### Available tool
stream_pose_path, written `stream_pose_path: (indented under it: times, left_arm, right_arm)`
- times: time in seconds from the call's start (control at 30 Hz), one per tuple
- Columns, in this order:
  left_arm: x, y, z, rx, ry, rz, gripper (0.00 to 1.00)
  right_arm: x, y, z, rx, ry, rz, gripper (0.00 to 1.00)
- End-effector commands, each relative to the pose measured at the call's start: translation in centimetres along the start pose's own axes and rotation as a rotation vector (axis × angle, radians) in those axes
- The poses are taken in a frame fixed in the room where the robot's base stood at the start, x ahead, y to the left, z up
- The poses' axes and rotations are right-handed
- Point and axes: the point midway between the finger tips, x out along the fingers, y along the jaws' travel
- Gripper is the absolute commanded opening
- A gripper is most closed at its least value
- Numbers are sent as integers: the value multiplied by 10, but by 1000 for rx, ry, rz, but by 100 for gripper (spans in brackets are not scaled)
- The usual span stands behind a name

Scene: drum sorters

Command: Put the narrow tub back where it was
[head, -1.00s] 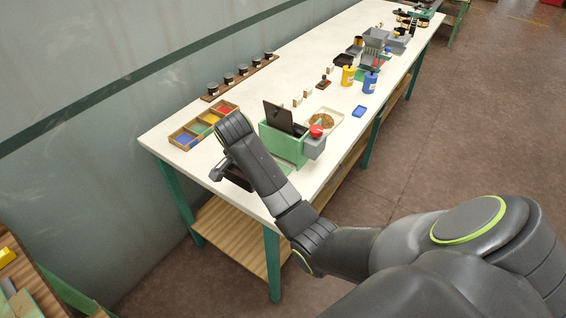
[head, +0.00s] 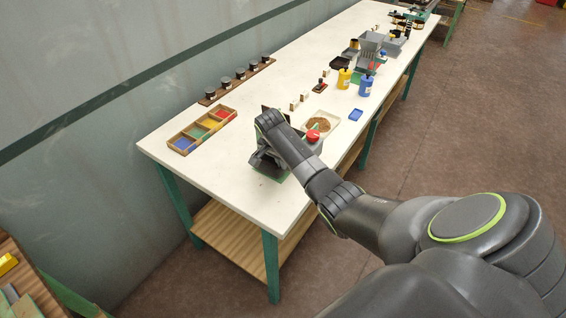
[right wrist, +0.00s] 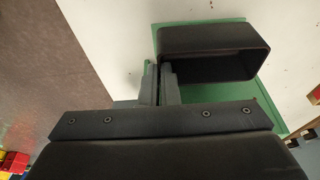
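The narrow tub (right wrist: 210,40) is a dark, open-topped box. In the right wrist view it is over the green base (right wrist: 235,98) of the drum sorter; whether it touches the base I cannot tell. My right gripper (right wrist: 162,70) is closed to a thin gap at the tub's left wall, and appears shut on that wall. In the head view my right gripper (head: 264,162) is low at the front of the sorter, and my arm hides most of the tub and sorter. The sorter's red knob (head: 313,135) shows beyond my arm. My left gripper is out of view.
A wooden tray with coloured compartments (head: 201,130) is left of the sorter. A shallow tray of brown material (head: 322,122) is just behind it. Yellow (head: 344,78) and blue (head: 365,86) bottles stand farther along. The white tabletop (head: 205,165) at the near end is clear.

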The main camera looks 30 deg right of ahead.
Motion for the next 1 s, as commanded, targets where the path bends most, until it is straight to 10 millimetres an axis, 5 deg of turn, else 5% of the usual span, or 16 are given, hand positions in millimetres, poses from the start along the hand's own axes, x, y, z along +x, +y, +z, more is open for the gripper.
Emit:
stream_pose_path:
  times: [0.6,0.8,1.0]
  left_arm:
    - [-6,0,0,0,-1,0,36]
    - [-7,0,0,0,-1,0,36]
    - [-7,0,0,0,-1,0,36]
  right_arm:
    - [22,0,-2,-1,0,0,0]
    - [21,0,-2,-1,0,0,24]
    - [21,0,-2,-1,0,0,24]
